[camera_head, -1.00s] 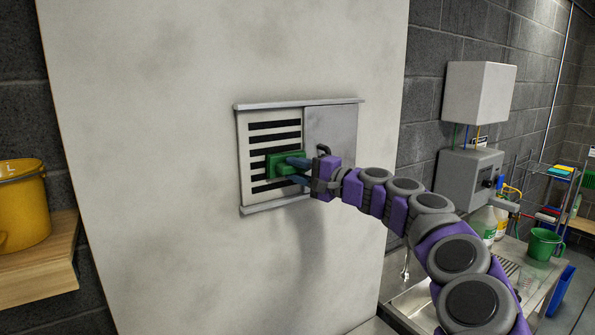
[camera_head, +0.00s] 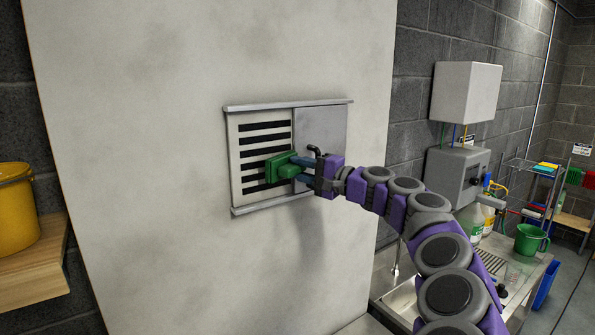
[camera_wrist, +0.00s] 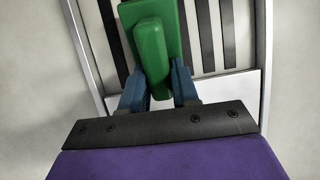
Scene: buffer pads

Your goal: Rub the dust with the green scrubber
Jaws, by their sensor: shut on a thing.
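My gripper (camera_head: 298,169) is shut on the green scrubber (camera_head: 279,168) at the vent (camera_head: 262,128) on the pale wall panel. The scrubber is in front of the lower right part of the dark slats; I cannot tell whether it touches them. In the wrist view the green scrubber (camera_wrist: 151,50) sits between the two blue fingers of my gripper (camera_wrist: 158,90), with the vent slats (camera_wrist: 205,35) behind it. Grey smudges that may be dust (camera_head: 140,70) show on the panel around the vent.
A plain grey plate (camera_head: 325,130) covers the vent's right half. A yellow bucket (camera_head: 17,205) stands on a wooden shelf (camera_head: 35,275) at left. A sink (camera_head: 403,295), bottles (camera_head: 470,220) and a green bucket (camera_head: 531,238) are at right.

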